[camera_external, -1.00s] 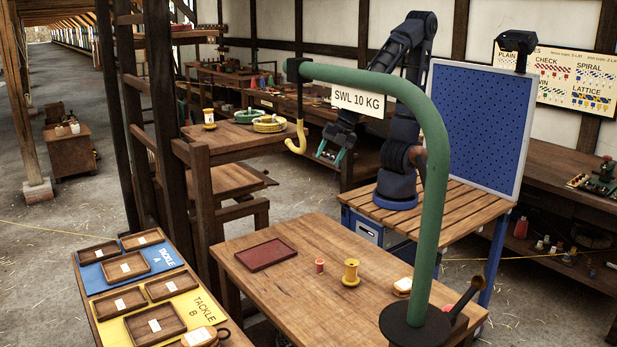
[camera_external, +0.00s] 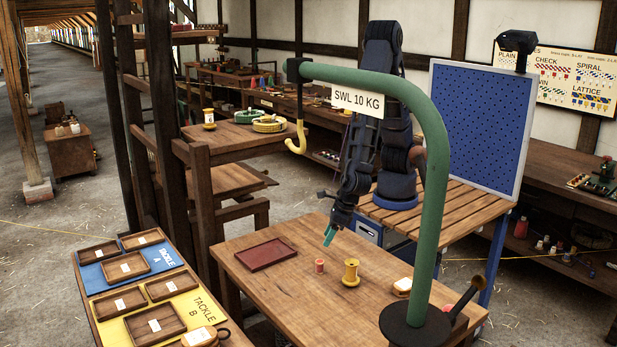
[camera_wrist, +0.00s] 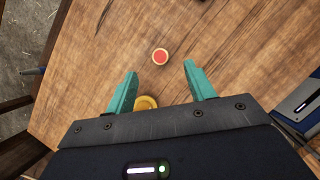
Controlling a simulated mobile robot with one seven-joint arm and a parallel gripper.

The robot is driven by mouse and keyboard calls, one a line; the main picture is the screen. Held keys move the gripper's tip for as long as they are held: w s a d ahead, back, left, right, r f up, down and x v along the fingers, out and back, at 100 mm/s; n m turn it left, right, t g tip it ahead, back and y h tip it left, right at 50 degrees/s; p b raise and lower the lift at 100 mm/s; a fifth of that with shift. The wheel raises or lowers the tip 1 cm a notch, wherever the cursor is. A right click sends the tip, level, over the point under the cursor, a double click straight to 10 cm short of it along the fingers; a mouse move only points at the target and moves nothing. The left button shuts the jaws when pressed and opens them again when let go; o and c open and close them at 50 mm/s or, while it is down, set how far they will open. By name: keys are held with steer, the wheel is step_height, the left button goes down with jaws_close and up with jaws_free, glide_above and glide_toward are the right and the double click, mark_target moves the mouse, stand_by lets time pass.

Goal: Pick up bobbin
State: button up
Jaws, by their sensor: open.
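A yellow spool-shaped bobbin (camera_external: 351,273) stands upright on the wooden table (camera_external: 290,308). A smaller red spool with pale ends (camera_external: 320,266) stands to its left. My gripper (camera_external: 329,237) is above the table near them, open and empty, with teal fingers pointing down. In the wrist view, my open gripper (camera_wrist: 160,68) shows the red-topped spool (camera_wrist: 160,57) just beyond and between the fingertips. The yellow bobbin (camera_wrist: 146,102) lies between the fingers in the picture, partly hidden by the gripper's body. The frames show no contact with either.
A dark red tray (camera_external: 267,255) lies at the table's left. A small yellow-and-white item (camera_external: 402,287) sits at the right, near the green crane post (camera_external: 437,200), which rises in front. The table's front left is clear.

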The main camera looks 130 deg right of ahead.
mark_target(322, 261)
steer(key=shift+n, duration=0.5)
steer(key=x, duration=0.2)
steer(key=a+x, duration=0.1)
steer(key=x, duration=0.4)
steer(key=shift+s+a+f, duration=0.2)
steer(key=shift+s+a, duration=0.05)
steer(key=shift+s+x, duration=0.2)
steer(key=shift+x, duration=0.9)
steer(key=shift+s+x, duration=0.25)
steer(key=shift+x, duration=0.85)
steer(key=shift+w+d+f, duration=0.1)
steer(key=shift+w+f, duration=0.1)
steer(key=shift+f, duration=0.35)
steer(key=c, duration=1)
